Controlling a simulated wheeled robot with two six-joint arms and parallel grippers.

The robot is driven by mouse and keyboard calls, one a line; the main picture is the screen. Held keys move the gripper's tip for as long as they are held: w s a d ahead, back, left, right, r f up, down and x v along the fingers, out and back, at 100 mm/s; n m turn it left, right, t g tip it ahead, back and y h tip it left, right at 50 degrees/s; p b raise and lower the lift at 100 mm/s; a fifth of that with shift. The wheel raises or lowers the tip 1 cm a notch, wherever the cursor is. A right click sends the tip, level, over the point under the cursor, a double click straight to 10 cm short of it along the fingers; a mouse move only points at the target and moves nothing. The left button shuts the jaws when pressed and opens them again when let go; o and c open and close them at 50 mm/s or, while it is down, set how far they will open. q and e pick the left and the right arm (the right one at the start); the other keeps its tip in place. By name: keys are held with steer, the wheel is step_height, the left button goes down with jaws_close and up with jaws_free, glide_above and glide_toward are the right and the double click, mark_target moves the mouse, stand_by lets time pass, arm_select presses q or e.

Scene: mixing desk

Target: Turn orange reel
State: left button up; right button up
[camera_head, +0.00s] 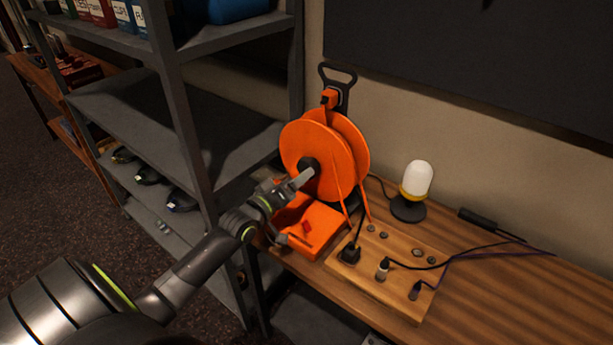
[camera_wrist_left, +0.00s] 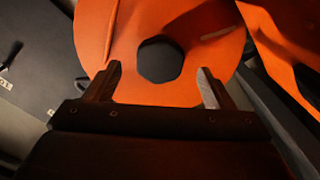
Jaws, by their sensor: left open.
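The orange reel (camera_head: 300,141) stands upright on the wooden desk against the wall, with a dark round hub at its centre. My left gripper (camera_head: 300,180) is in front of the reel, near the hub. In the left wrist view the reel face (camera_wrist_left: 95,30) fills the upper part. Its dark hub (camera_wrist_left: 160,59) shows between and beyond the two spread fingers of the gripper (camera_wrist_left: 160,85). The fingers are open with nothing between them. I cannot tell whether the fingertips touch the reel. My right gripper is not in view.
An orange tray (camera_head: 322,232) sits below the reel. A wooden socket block (camera_head: 372,279) with plugs and cables lies to its right. A lamp (camera_head: 416,180) with a white dome stands behind it. A grey shelf (camera_head: 180,110) stands left. The desk's right side (camera_head: 510,290) is mostly clear.

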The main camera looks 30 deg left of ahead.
mark_target(318, 159)
arm_select(q)
steer(key=w+b, duration=0.1)
steer(key=w, duration=0.4)
steer(key=shift+d, duration=0.2)
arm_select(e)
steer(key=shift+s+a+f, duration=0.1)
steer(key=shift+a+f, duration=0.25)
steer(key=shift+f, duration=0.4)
arm_select(q)
steer(key=shift+c, duration=0.4)
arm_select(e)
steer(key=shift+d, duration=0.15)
arm_select(q)
steer(key=shift+c, duration=1.1)
steer(key=c, duration=1.1)
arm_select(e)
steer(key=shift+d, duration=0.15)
arm_select(q)
steer(key=shift+f+m+b, duration=0.1)
steer(key=shift+m+b, duration=0.2)
steer(key=shift+m, duration=0.1)
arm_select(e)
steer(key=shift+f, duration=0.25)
